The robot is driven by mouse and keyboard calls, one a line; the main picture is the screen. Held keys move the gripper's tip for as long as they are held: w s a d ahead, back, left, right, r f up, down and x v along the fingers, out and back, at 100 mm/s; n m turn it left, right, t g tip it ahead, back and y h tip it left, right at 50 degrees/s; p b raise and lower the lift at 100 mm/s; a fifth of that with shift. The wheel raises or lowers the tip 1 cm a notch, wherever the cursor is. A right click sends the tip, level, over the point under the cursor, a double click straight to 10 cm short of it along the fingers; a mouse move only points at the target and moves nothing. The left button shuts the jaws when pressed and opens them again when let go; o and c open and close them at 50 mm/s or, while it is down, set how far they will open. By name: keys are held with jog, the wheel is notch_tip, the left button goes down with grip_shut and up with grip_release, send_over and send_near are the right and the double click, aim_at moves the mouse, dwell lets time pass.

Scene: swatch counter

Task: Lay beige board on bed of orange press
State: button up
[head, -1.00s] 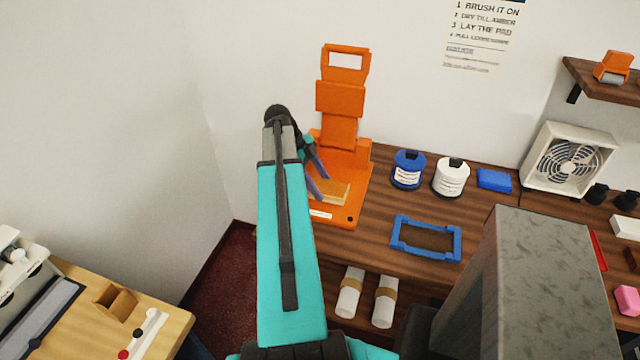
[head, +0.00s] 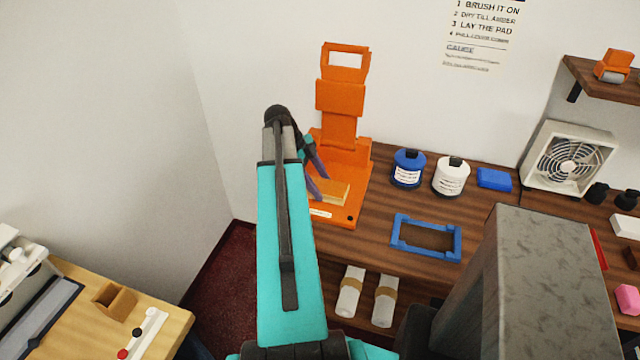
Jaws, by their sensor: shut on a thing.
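The orange press (head: 340,98) stands upright at the back left of the dark wood counter. Its flat bed (head: 355,183) reaches toward me. The beige board (head: 334,191) is at the bed, low over it or on it; I cannot tell whether it touches. My gripper (head: 321,186) is shut on the beige board, with its purple fingers at the board's left part. My arm hides the left side of the press bed and part of the board.
A blue frame (head: 427,239) lies on the counter to the right of the press. A blue jar (head: 407,170), a white jar (head: 451,177) and a blue block (head: 494,179) stand behind it. A fan (head: 568,160) is farther right. A grey block-like column (head: 545,285) fills the right foreground.

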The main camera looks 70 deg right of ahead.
jog(key=shift+s+a+f+b, duration=0.1)
jog(key=shift+a+f+b, duration=0.25)
jog(key=shift+f, duration=0.2)
dwell(0.7)
jog(key=o, duration=1.2)
jog(key=shift+d, duration=0.1)
jog(key=shift+r, duration=0.15)
jog(key=shift+w+d+r, duration=0.2)
jog(key=shift+w+r, duration=0.2)
jog(key=v, duration=0.4)
jog(key=b+v, duration=0.1)
jog(key=v, duration=0.8)
jog(key=shift+s+a+r+b, duration=0.2)
jog(key=shift+a+r+b, duration=0.1)
